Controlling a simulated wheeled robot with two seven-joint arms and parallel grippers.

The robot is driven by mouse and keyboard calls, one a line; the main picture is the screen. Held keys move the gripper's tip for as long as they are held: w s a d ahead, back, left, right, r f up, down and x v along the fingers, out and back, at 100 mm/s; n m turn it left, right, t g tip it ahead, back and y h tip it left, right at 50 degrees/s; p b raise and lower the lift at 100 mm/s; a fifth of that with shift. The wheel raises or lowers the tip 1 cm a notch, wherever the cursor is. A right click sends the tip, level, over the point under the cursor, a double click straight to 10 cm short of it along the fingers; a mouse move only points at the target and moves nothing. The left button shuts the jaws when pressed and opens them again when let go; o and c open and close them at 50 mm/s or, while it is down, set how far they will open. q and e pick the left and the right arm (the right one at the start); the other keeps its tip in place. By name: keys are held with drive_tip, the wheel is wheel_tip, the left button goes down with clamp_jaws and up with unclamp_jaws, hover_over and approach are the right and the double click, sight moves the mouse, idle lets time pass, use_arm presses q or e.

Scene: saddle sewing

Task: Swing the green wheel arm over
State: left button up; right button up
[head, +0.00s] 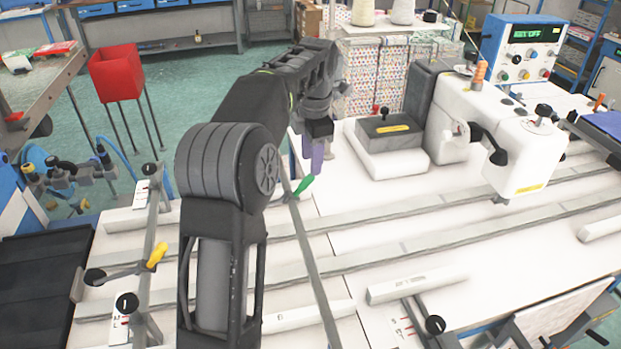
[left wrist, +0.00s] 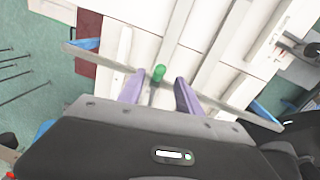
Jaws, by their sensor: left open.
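The green wheel arm's handle (head: 304,185) points up and to the right at the end of a grey bar over the white table. My left gripper (head: 313,156) is just above and behind it, with purple fingers pointing down. In the left wrist view the green handle (left wrist: 158,72) lies between the two spread purple fingers (left wrist: 160,80), with a gap on each side. The left gripper is open and holds nothing. My left arm hides part of the table and rails. My right gripper is not in view.
A yellow-handled arm (head: 156,255) is on the left part of the table. Long grey rails (head: 450,205) cross the table.

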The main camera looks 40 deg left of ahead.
use_arm(q)
drive_tip(key=shift+f+b, duration=0.35)
drive_tip(key=shift+f, duration=0.55)
drive_tip(key=shift+w+a+f+p, duration=0.15)
drive_tip(key=shift+f+p, duration=0.15)
drive_tip(key=shift+f, duration=0.9)
drive_tip(key=shift+a+f+p, duration=0.1)
drive_tip(key=shift+f+p, duration=0.15)
drive_tip(key=shift+f, duration=0.95)
drive_tip(key=shift+c, duration=0.4)
clamp_jaws()
